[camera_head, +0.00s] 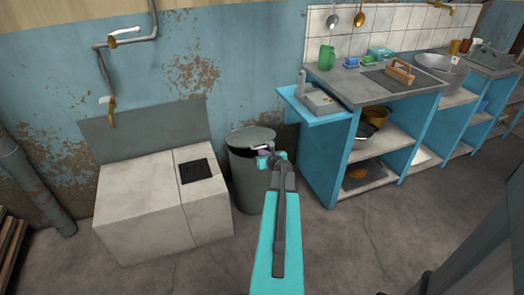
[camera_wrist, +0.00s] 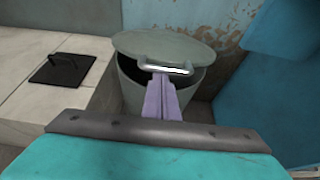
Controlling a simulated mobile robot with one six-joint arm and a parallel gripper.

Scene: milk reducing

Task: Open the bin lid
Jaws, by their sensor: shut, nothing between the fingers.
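A grey-green round bin (camera_head: 243,180) stands on the floor between the pale block and the blue counter. Its lid (camera_head: 250,136) is tilted up a little, with a dark gap under its front edge. The lid also shows in the wrist view (camera_wrist: 165,47), with a silver bar handle (camera_wrist: 182,70) at its front edge. My gripper (camera_head: 264,153) is at the front of the lid. In the wrist view its pale purple fingers (camera_wrist: 157,80) are shut and empty, with their tips at or just under the handle. Whether they touch it I cannot tell.
A pale tiled block (camera_head: 140,205) with a black hatch (camera_head: 195,170) stands left of the bin. A blue counter (camera_head: 325,165) with shelves stands close on the right. A peeling blue wall is behind. The floor in front is clear.

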